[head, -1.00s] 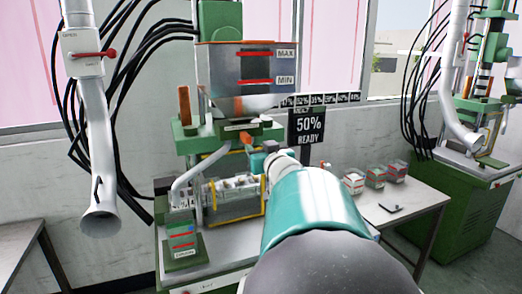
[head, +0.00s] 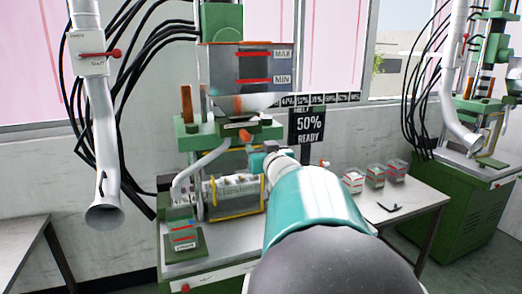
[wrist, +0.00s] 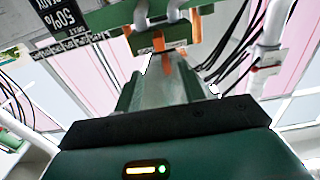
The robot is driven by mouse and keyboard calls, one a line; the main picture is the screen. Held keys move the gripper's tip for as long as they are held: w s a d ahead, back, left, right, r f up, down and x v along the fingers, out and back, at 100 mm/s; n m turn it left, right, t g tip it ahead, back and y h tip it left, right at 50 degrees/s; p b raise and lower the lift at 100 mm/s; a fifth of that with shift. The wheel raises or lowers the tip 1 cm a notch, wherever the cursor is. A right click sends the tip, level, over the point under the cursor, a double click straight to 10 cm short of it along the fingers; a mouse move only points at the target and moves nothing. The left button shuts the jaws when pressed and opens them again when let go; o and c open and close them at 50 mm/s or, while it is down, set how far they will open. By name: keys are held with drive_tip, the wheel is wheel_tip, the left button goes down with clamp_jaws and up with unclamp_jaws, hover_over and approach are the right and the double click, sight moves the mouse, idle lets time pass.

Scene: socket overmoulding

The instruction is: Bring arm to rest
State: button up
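My arm reaches from the bottom of the head view toward the moulding machine (head: 222,131), its teal link in front of the bench. My gripper shows small beside the machine in the head view (head: 258,158), partly hidden by my arm. In the wrist view my gripper (wrist: 162,75) has two green fingers standing apart, with no held object visible between them. An orange-handled part of the machine (wrist: 158,42) shows beyond the fingertips.
A hopper (head: 250,72) tops the machine; a sign (head: 307,125) reads 50% READY. A white duct (head: 103,170) hangs at left. Small bins (head: 375,176) and a dark item (head: 389,207) lie on the right table (head: 425,200). A second green machine (head: 470,200) stands far right.

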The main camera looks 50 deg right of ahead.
idle(0.3)
drive_tip(key=a+f+g+y, duration=0.1)
drive_tip(key=a+f+g, duration=0.15)
drive_tip(key=a, duration=0.75)
drive_tip(key=a+f+g+y, duration=0.2)
drive_tip(key=a+f, duration=0.1)
drive_tip(key=a, duration=0.8)
drive_tip(key=s+a+f+n+g+y, duration=0.1)
drive_tip(key=s+a+f+n+y, duration=0.1)
drive_tip(key=a, duration=0.5)
drive_tip(key=s+a+f+n+g+y, duration=0.2)
drive_tip(key=s+a+f, duration=0.3)
drive_tip(key=s+a, duration=0.2)
drive_tip(key=s+a+f+n+g+y, duration=0.2)
drive_tip(key=s+a+f, duration=0.2)
drive_tip(key=a, duration=0.4)
drive_tip(key=shift+s, duration=0.15)
